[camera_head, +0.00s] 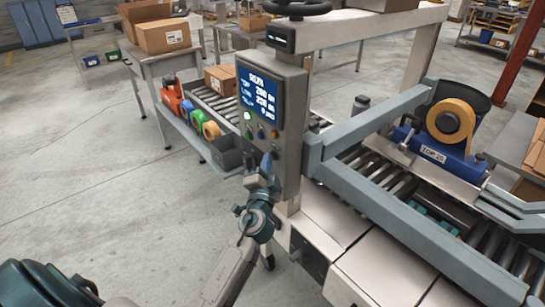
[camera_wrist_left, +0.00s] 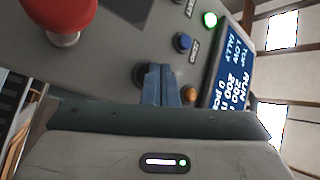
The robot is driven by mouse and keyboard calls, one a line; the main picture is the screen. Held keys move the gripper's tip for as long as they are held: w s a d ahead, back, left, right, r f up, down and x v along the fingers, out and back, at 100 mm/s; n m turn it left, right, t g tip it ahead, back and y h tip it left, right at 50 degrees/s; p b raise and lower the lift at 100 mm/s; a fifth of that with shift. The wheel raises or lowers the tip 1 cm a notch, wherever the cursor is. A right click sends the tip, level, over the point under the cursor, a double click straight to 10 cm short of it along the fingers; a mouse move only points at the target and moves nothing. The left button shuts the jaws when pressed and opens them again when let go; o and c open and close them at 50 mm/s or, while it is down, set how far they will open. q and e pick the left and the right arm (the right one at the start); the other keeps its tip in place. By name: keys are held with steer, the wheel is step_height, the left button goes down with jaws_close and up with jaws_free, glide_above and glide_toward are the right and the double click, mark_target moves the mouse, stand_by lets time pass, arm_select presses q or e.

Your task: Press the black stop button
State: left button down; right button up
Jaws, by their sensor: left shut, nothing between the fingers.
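The grey control panel (camera_head: 290,105) has a blue screen (camera_head: 260,93) and several buttons below it. My left gripper (camera_head: 265,164) is shut and empty at the panel's lower part. In the left wrist view its blue fingertips (camera_wrist_left: 161,84) point at the panel face; I cannot tell whether they touch it. A dark round edge (camera_wrist_left: 138,73) shows right beside the fingers, mostly hidden; it may be the black stop button. A blue button (camera_wrist_left: 183,42), an orange button (camera_wrist_left: 189,94), a lit green button (camera_wrist_left: 210,19) and a large red mushroom button (camera_wrist_left: 62,15) surround it. My right gripper is out of view.
A roller conveyor (camera_head: 380,180) with a grey side rail and a tape unit (camera_head: 440,140) lies right of the panel. Colored tape dispensers (camera_head: 190,112) and a grey bin (camera_head: 226,152) sit on a shelf to the left. The floor at left is clear.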

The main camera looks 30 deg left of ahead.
arm_select(q)
steer(key=shift+w, duration=0.15)
steer(key=shift+s, duration=0.2)
stand_by(0.3)
steer(key=shift+s+a, duration=0.25)
steer(key=shift+s, duration=0.35)
steer(key=shift+s+a+b, duration=0.15)
steer(key=shift+s+a, duration=0.2)
steer(key=shift+s, duration=0.4)
steer(key=shift+s+a+b, duration=0.2)
steer(key=shift+s+a, duration=0.1)
steer(key=shift+s, duration=0.5)
steer(key=shift+s+a+b, duration=0.15)
steer(key=shift+s+a, duration=0.2)
steer(key=shift+s, duration=0.4)
